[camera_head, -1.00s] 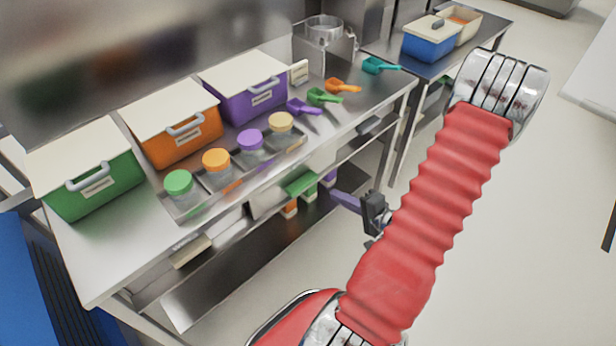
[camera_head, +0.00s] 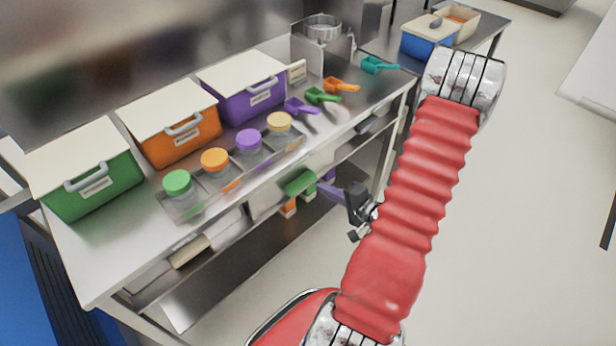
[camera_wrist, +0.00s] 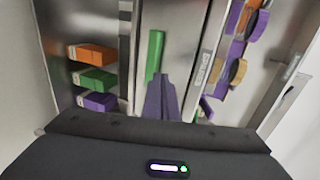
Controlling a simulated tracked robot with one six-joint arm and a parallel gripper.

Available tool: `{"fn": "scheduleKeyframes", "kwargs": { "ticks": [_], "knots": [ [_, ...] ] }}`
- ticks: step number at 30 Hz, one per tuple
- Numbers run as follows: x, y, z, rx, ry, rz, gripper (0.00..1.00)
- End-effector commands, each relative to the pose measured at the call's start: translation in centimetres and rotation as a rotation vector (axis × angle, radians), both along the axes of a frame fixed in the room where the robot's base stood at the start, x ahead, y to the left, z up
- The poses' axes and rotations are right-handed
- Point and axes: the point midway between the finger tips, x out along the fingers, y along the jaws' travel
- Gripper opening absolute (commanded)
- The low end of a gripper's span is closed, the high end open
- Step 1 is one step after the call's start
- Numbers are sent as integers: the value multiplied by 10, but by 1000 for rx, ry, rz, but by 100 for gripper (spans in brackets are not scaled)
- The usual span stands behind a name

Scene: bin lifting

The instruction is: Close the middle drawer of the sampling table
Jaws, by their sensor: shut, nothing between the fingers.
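The sampling table (camera_head: 90,262) runs along the left, with drawers under its top. A green handle-like bar (camera_head: 299,182) shows at the middle drawer front, below the jars; it also shows in the wrist view (camera_wrist: 155,55). My gripper (camera_head: 326,188) has purple fingers, shut and empty, just right of the green bar. In the wrist view the fingers (camera_wrist: 160,85) point at the drawer front, with their tips just below the green bar. I cannot tell whether they touch it. How far the drawer stands out is unclear.
Green (camera_head: 88,180), orange (camera_head: 175,140) and purple (camera_head: 245,95) bins, several lidded jars and several scoops stand on the tabletop. Small boxes (camera_wrist: 92,55) lie on the lower shelf. A second table with a blue bin (camera_head: 428,45) stands behind.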

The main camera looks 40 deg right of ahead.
Motion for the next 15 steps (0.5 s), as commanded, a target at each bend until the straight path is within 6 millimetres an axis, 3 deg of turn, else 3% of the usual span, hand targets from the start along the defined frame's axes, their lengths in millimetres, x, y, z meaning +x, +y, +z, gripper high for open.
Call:
{"fn": "scheduleKeyframes", "kwargs": {
  "ticks": [15],
  "knots": [
    [59, 3, -15, 0, 0, 3, 0]
  ]
}}
